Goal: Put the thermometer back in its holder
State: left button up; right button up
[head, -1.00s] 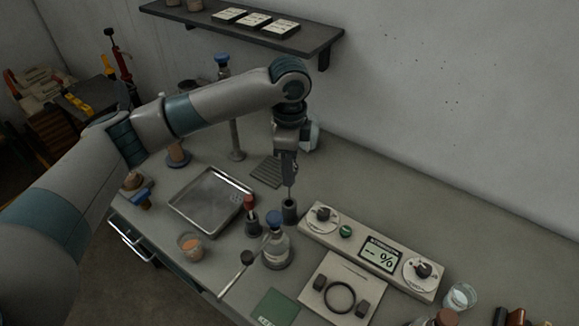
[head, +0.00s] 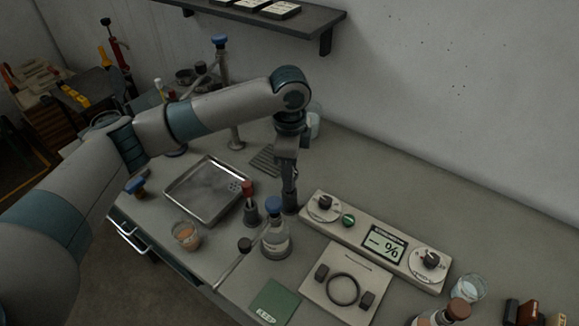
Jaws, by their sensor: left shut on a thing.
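My left gripper (head: 289,182) points straight down over the small dark cylindrical holder (head: 291,204), its fingertips at or just above the holder's top. It is shut on the thermometer, which is too thin and too covered by the fingers and holder to make out now. The thermometer's lower end appears to be in the holder, but how deep I cannot tell. My right gripper is out of view.
Close left of the holder stand a red-topped bottle (head: 249,204) and a blue-capped flask (head: 276,238). A metal tray (head: 178,205) lies further left. A control panel (head: 372,244) with knobs and display sits to the right. The bench behind the panel is clear.

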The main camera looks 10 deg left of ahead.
pick_arm(q)
jog(key=shift+f, duration=0.65)
jog(key=o, duration=1.2)
jog(key=shift+r+b, duration=0.4)
jog(key=shift+r, duration=0.35)
notch_tip(320, 180, up, 16)
jog(key=b, duration=0.3)
